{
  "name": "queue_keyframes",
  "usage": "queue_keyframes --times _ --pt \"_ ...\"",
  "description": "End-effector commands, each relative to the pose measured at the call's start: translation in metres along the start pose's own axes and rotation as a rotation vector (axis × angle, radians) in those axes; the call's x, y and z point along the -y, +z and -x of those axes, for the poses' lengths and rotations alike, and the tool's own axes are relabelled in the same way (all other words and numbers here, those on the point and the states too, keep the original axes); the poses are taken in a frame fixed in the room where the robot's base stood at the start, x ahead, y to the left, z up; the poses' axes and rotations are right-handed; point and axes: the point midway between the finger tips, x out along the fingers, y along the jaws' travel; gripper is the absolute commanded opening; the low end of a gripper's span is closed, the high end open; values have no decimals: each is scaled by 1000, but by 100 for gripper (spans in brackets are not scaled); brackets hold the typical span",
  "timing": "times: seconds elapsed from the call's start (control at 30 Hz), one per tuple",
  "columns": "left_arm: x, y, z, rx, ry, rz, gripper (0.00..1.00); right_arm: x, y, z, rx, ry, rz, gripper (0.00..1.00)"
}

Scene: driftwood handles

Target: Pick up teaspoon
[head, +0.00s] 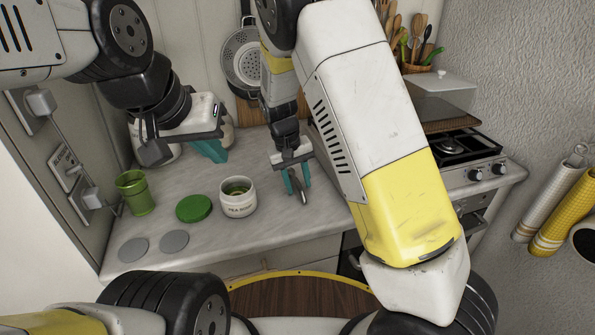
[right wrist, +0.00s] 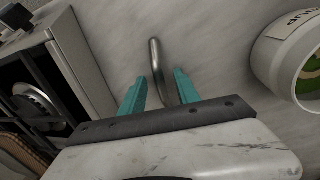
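The teaspoon (right wrist: 157,62) is a thin metal piece lying between the two teal fingers of my right gripper (right wrist: 160,82) in the right wrist view; its lower part runs back toward the palm. The fingers are apart, with a gap beside the spoon. In the head view my right gripper (head: 298,188) points down at the counter, and the spoon (head: 303,190) shows as a small metal strip at the fingers. My left gripper (head: 212,150) hangs over the back of the counter, away from the spoon; its finger opening is unclear.
On the counter (head: 265,232) stand a white jar (head: 238,198), a green lid (head: 194,208), a green cup (head: 135,193) and two grey discs (head: 174,242). A stove (head: 468,160) is at right. The counter between jar and right gripper is clear.

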Motion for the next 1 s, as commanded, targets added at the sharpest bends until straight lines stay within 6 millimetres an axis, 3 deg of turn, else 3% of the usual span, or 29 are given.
queue_keyframes --times 0.1,0.3,0.77,1.0 --pt "0 0 0 0 0 0 0 0 0 0 0 0 0 34" --pt "0 0 0 0 0 0 0 0 0 0 0 0 0 0" --pt "0 0 0 0 0 0 0 0 0 4 -1 -1 -1 0" --pt "0 0 0 0 0 0 0 -5 0 28 -2 -2 0 0"
